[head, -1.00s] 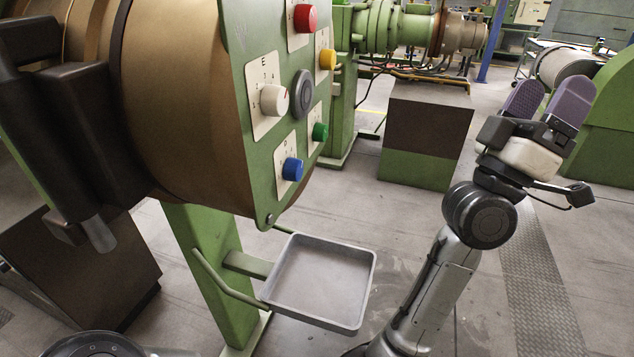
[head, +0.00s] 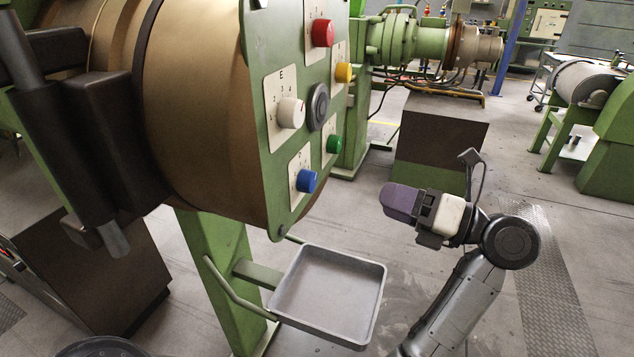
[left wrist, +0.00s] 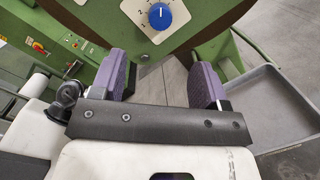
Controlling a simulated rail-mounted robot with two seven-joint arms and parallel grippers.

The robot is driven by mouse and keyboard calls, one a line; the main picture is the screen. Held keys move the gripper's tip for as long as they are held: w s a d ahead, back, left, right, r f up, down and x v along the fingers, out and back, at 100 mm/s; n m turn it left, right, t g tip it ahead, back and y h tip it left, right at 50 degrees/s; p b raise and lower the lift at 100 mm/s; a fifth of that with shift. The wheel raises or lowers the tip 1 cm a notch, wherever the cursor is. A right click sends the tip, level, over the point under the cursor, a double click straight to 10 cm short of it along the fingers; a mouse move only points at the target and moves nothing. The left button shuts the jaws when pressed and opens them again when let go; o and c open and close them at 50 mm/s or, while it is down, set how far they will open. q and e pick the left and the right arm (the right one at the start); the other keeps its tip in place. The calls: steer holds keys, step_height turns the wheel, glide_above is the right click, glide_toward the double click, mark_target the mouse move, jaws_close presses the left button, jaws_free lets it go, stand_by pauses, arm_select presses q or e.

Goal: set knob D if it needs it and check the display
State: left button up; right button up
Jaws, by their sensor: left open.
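A green panel (head: 262,160) carries coloured knobs on cream plates: red (head: 322,33), yellow (head: 343,72), white (head: 290,112) marked E, green (head: 333,144) and blue (head: 306,181). I cannot read which is D. A dark round part (head: 318,107) sits among them. No readable display shows. My left gripper (head: 398,203) is open and empty, with purple fingers, right of the panel and apart from it. In the left wrist view, the blue knob (left wrist: 160,16) lies beyond the gap between the fingers (left wrist: 160,80), its white mark near vertical. My right gripper is out of view.
A grey tray (head: 378,300) juts out below the panel, left of my arm. A large tan drum (head: 200,115) stands behind the panel. A brown and green block (head: 440,135) stands farther back. Open floor lies to the right.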

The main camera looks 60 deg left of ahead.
mark_target(314, 182)
arm_select(q)
steer(key=shift+h, duration=0.3)
steer(key=b+x, duration=0.1)
steer(key=x, duration=0.3)
steer(key=b+x, duration=0.1)
steer(key=x, duration=0.2)
steer(key=b+x, duration=0.1)
steer(key=x, duration=0.3)
steer(key=shift+s+a+f+b, duration=0.1)
steer(key=shift+s+f+b, duration=0.15)
steer(key=shift+s+b, duration=0.15)
steer(key=shift+x, duration=1.1)
steer(key=shift+r, duration=0.1)
steer(key=shift+c, duration=0.3)
steer(key=c, duration=0.9)
steer(key=shift+o, duration=0.2)
